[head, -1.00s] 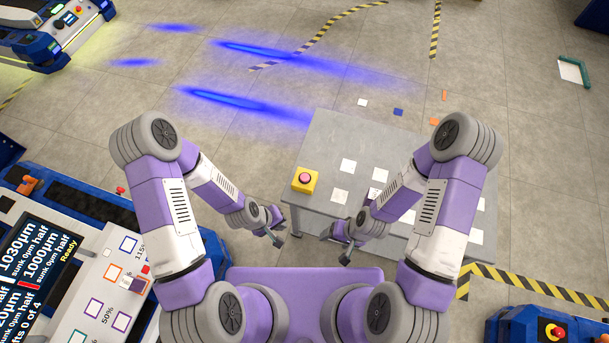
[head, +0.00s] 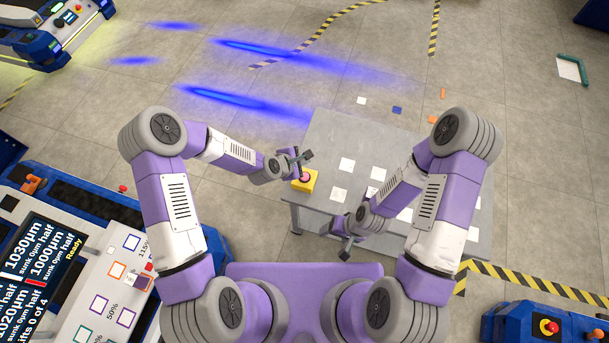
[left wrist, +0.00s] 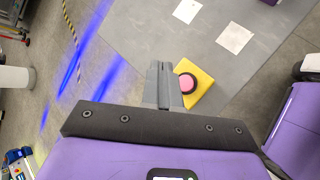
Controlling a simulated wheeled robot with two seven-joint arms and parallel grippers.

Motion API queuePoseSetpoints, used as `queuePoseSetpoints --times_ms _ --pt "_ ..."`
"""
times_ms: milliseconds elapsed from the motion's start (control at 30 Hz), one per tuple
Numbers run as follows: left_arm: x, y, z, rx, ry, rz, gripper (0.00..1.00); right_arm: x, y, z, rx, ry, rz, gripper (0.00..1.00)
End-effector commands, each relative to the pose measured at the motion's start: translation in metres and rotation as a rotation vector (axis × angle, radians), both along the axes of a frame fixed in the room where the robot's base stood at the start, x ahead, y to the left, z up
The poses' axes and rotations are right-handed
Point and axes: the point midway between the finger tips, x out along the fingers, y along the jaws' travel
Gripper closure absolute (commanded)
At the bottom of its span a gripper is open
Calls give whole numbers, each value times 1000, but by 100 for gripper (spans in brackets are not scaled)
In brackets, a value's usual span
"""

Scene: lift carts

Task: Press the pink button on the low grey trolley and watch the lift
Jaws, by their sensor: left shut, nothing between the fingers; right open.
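The low grey trolley (head: 325,135) stands in front of me, with a yellow box (head: 301,186) on its left side that carries the round pink button (head: 305,178). My left gripper (head: 303,157) is shut and empty, over the far side of the button in the head view. In the left wrist view the shut fingers (left wrist: 163,88) are just left of the pink button (left wrist: 188,83) and cover part of the yellow box (left wrist: 203,90). I cannot tell whether they touch it. My right gripper (head: 343,240) is open and empty near the trolley's front edge.
White squares (head: 347,164) lie on the trolley top. A cart at left bears a dark display (head: 40,260) reading "Ready" and a white panel (head: 98,270) with coloured outlines. Another blue cart (head: 515,325) stands at lower right. The floor beyond the trolley is mostly clear.

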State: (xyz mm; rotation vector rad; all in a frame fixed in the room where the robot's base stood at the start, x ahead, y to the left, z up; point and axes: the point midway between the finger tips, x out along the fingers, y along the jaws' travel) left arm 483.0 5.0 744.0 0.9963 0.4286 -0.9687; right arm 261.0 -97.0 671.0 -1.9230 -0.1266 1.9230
Motion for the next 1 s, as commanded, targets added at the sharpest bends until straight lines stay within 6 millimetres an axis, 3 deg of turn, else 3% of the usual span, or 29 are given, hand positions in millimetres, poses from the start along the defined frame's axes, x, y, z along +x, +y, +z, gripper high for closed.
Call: queuePoseSetpoints --times_ms 267,733,1000 --pt "0 0 -17 1 0 -1 100 0 0 -12 0 0 0 26" --pt "0 0 -81 1 1 0 100 0 0 -61 0 0 0 26" --pt "0 0 -88 1 -1 -1 100 0 0 -67 0 0 0 26"
